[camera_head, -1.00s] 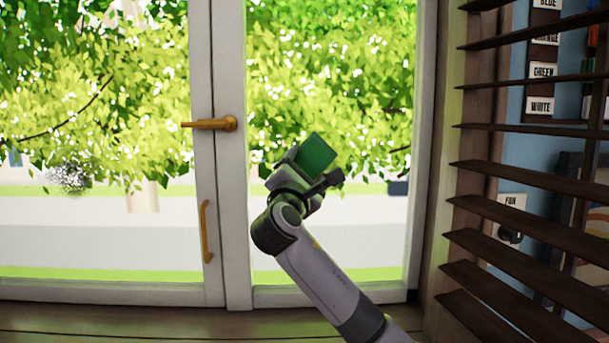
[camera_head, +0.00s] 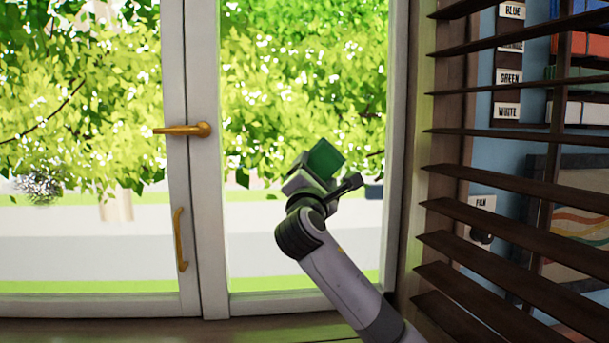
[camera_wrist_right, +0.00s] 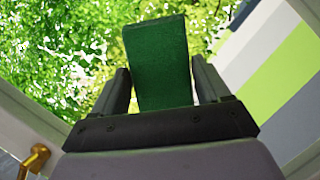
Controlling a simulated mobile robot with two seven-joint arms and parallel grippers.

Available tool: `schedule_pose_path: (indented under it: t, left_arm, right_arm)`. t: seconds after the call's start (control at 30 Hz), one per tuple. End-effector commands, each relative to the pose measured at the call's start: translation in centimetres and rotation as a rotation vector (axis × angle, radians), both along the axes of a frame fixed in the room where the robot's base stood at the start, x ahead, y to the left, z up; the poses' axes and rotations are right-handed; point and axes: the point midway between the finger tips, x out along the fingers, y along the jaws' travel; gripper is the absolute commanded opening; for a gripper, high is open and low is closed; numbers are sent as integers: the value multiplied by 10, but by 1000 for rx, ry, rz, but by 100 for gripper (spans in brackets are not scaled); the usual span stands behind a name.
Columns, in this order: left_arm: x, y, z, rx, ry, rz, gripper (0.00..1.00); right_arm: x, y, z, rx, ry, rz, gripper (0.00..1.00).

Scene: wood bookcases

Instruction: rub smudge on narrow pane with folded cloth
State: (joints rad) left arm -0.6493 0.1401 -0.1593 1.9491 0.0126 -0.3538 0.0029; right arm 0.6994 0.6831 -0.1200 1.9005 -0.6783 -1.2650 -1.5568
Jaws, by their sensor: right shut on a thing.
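The folded cloth (camera_head: 326,158) is a green block. My right gripper (camera_head: 318,174) is shut on it, and the cloth also shows between the two fingers in the right wrist view (camera_wrist_right: 158,62). The cloth is in front of the right window pane (camera_head: 300,235); I cannot tell whether it touches the glass. A dark speckled patch (camera_head: 39,188) that looks like a smudge shows at the far left, on the left pane (camera_head: 75,240). No smudge stands out on the right pane against the leaves. My left gripper is not in view.
A brass handle (camera_head: 184,130) and a brass pull (camera_head: 180,240) stick out from the white middle frame (camera_head: 205,200). Dark slats (camera_head: 500,176) stand close on the right, with labelled shelving behind them. A wooden sill (camera_head: 130,330) runs below.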

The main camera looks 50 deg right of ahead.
Motion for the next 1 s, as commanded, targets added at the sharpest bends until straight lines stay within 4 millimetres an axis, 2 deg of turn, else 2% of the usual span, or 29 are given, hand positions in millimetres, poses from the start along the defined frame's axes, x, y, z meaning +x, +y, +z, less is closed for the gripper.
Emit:
schedule_pose_path:
  t: [0.27,0.7,1.0]
  left_arm:
    - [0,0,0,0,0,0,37]
    - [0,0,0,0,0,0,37]
    - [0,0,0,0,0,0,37]
  right_arm:
    - [-3,-2,-1,3,1,-1,51]
    - [21,24,-1,3,2,2,51]
    - [29,34,-1,4,3,4,51]
